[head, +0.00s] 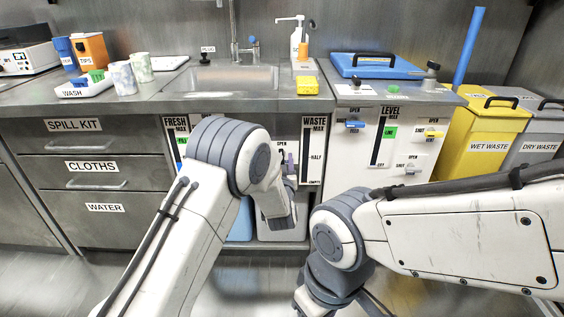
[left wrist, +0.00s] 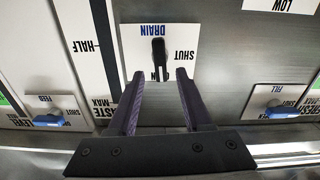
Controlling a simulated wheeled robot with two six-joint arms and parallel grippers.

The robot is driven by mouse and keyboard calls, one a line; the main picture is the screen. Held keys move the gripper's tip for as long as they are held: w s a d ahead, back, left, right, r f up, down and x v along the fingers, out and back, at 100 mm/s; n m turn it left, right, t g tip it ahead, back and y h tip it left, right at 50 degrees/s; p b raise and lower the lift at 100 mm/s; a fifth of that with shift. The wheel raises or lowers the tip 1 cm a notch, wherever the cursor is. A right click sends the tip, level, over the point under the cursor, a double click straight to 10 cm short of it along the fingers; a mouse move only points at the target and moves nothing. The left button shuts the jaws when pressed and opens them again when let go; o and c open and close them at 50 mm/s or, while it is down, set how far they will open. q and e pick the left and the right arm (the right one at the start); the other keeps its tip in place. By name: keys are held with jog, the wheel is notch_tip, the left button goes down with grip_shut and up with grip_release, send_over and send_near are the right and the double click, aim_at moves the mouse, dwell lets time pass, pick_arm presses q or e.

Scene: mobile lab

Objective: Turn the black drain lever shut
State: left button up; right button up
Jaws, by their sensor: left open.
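The black drain lever (left wrist: 158,56) is on a white plate (left wrist: 134,50) marked DRAIN, SHUT and a partly covered word that looks like OPEN. In the left wrist view it points down the picture, over the partly covered word; SHUT is to its right. My left gripper (left wrist: 158,74) is open, with one dark purple finger on each side of the lever's lower end. I cannot tell whether either finger touches it. In the head view a purple finger (head: 291,164) shows by the panel under the sink, and my left arm hides most of the drain area. My right gripper is out of view.
Blue levers marked FEED (left wrist: 55,120) and FILL (left wrist: 282,112) flank the drain plate. The LEVEL panel (head: 386,150) at right carries several coloured levers. A sink (head: 232,78) and yellow sponge (head: 307,85) are above. Yellow (head: 485,125) and grey bins stand at right.

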pick_arm(q)
jog(key=shift+w, duration=0.7)
jog(key=shift+a, duration=0.1)
grip_shut()
